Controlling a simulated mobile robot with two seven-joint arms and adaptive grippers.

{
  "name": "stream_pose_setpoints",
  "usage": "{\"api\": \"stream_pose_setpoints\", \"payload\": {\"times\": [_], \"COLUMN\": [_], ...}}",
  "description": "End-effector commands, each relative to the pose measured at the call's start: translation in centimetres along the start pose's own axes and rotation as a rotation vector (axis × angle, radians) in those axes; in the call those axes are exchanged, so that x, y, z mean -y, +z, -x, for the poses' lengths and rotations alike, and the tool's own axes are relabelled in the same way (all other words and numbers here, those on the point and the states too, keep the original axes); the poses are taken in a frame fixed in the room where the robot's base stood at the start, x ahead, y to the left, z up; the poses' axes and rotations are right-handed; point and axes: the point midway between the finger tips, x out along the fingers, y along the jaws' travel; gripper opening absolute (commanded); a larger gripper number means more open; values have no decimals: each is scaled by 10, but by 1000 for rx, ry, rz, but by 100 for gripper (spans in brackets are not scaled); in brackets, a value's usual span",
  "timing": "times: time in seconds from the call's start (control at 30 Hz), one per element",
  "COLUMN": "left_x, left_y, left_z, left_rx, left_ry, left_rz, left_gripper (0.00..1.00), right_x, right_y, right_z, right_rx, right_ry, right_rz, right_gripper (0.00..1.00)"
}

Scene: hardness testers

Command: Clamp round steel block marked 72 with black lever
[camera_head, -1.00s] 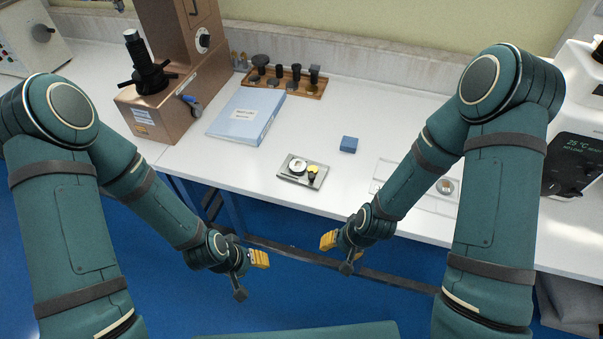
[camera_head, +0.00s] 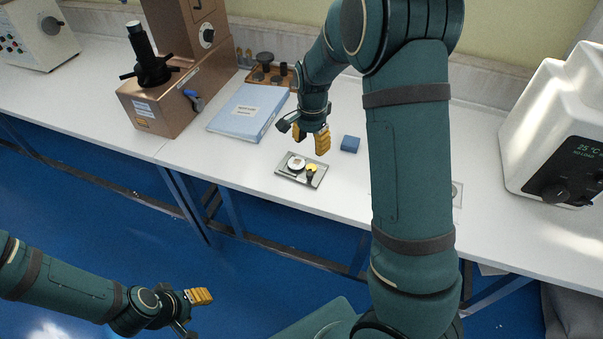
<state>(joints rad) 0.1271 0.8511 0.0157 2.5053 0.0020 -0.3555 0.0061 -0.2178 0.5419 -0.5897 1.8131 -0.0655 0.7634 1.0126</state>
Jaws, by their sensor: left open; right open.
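A small grey metal plate (camera_head: 285,172) lies near the table's front edge. On it sits a pale round piece (camera_head: 296,163), likely the round steel block; its marking is too small to read. My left gripper (camera_head: 197,298) is open and empty, low over the floor in front of the table.
A blue block (camera_head: 350,144) lies right of the plate. A blue-grey binder (camera_head: 247,112) lies to the left, beside the copper-coloured tester (camera_head: 160,112). A wooden rack (camera_head: 257,76) stands behind, partly hidden by my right arm. A white device (camera_head: 550,130) stands far right.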

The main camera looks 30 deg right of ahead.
Motion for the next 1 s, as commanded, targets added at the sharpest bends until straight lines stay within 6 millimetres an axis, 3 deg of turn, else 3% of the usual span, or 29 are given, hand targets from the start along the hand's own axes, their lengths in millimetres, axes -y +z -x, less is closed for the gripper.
{"api": "stream_pose_setpoints", "payload": {"times": [0.4, 0.6, 1.0], "left_x": [7, 9, 10], "left_y": [7, 7, 6], "left_z": [-17, -23, -25], "left_rx": [15, 14, 11], "left_ry": [1, 1, 1], "left_rz": [-4, -5, -5], "left_gripper": [47, 47, 47], "right_x": [-1, 0, 0], "right_y": [1, 1, 1], "right_z": [-83, -112, -127], "right_rx": [2, 1, 1], "right_ry": [3, 2, -1], "right_rz": [3, 3, 4], "right_gripper": [52, 52, 52]}}
